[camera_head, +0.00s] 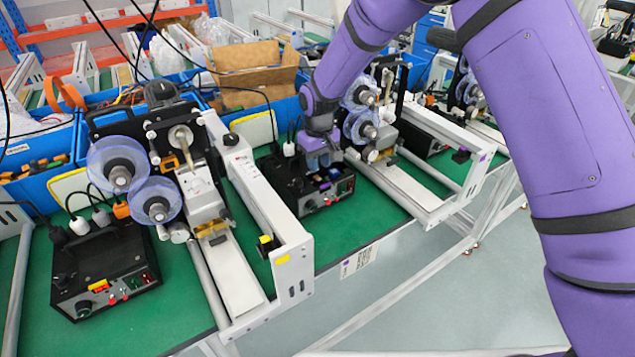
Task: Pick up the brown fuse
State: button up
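My gripper (322,161) is at the end of the purple arm, pointing down at the top of the black control box (310,197) in the middle. The fingers are small, and I cannot tell whether they are open or shut, or whether they touch the box. I cannot make out a brown fuse; the gripper hides part of the box top. A second black control box (103,272) stands at the lower left, with small red, yellow and green parts on its front panel.
Coder machines with clear reels (117,165) stand on the green table (360,217). A white rail (265,205) runs between the two black boxes. Blue bins and a cardboard box (255,75) line the back. Grey floor (450,290) is open in front.

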aim_at(320, 180)
jog(key=shift+w+d+f, duration=0.1)
jog(key=shift+d+f, duration=0.05)
jog(key=shift+f, duration=3.25)
grip_shut()
